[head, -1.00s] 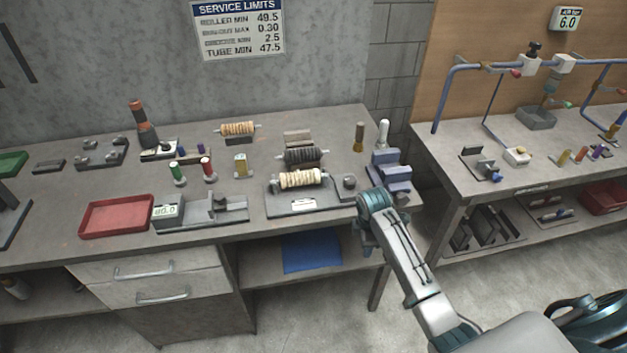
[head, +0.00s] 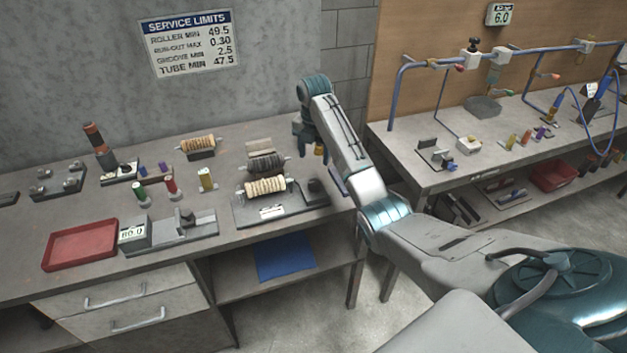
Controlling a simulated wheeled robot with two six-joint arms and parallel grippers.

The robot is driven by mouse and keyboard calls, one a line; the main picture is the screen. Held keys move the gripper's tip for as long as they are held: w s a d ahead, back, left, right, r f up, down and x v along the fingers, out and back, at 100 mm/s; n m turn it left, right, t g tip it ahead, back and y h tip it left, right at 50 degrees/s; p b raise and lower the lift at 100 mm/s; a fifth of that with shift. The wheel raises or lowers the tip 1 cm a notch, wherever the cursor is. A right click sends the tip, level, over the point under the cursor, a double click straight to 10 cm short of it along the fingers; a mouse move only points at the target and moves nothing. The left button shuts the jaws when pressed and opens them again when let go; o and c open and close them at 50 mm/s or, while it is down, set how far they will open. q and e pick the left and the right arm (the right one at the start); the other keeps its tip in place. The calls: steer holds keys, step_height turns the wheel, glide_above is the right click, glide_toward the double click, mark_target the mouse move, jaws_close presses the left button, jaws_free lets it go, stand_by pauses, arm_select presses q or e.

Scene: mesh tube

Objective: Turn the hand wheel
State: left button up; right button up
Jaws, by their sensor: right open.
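My right gripper (head: 310,142) hangs above the back right of the long bench. Its fingers point down and are small, dark and partly covered by the wrist; they are open. No hand wheel shows clearly. A roller stand (head: 286,211) below and left of the gripper carries a cream ribbed roller (head: 266,186). A dark block (head: 318,185) sits at the stand's right end, and I cannot tell whether it bears a wheel. The gripper is apart from the stand. My right arm hides the bench's right end. My left gripper is out of view.
A dark roller (head: 266,162) and a tan roller (head: 198,144) stand behind. A red tray (head: 80,246) and a gauge (head: 133,233) are on the left. A second bench (head: 400,157) with blue pipes (head: 395,95) stands right, across a gap.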

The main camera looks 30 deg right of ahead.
mark_target(314, 182)
step_height(314, 182, down, 9)
steer(key=p, duration=0.3)
steer(key=shift+f, duration=0.2)
steer(key=shift+f+p, duration=0.35)
steer(key=shift+f, duration=0.35)
steer(key=c, duration=1)
